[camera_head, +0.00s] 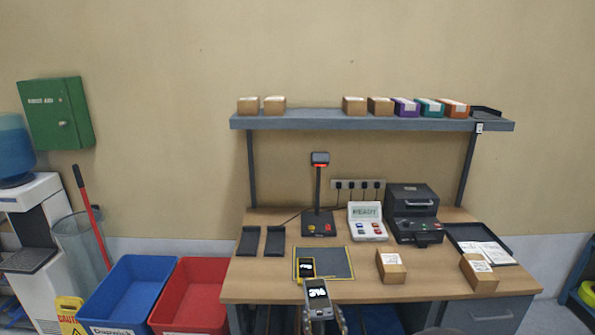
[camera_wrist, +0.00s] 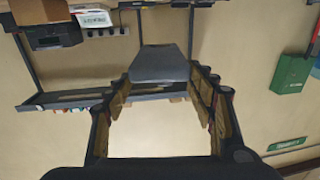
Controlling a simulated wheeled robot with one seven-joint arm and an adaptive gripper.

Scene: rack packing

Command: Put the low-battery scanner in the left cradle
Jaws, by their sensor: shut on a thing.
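My gripper (camera_head: 324,318) is at the front edge of the table, shut on a grey scanner (camera_head: 318,294) whose dark screen shows white characters, apparently "3%". The wrist view shows the scanner's plain grey side (camera_wrist: 160,65) between the fingertips (camera_wrist: 163,82). A second scanner (camera_head: 305,267), with a yellow rim and dark screen, is on the dark mat (camera_head: 335,259); its screen text is too small to read surely. The left cradle (camera_head: 250,240) and right cradle (camera_head: 274,240) are dark, flat and empty, side by side at the table's left, apart from my gripper.
A stand with a red-lit head (camera_head: 319,190) rises behind the mat. A white button panel (camera_head: 366,222) and dark printer (camera_head: 414,212) stand to its right. Brown boxes (camera_head: 391,266) and a tray (camera_head: 480,243) occupy the table's right. A shelf (camera_head: 370,121) hangs above.

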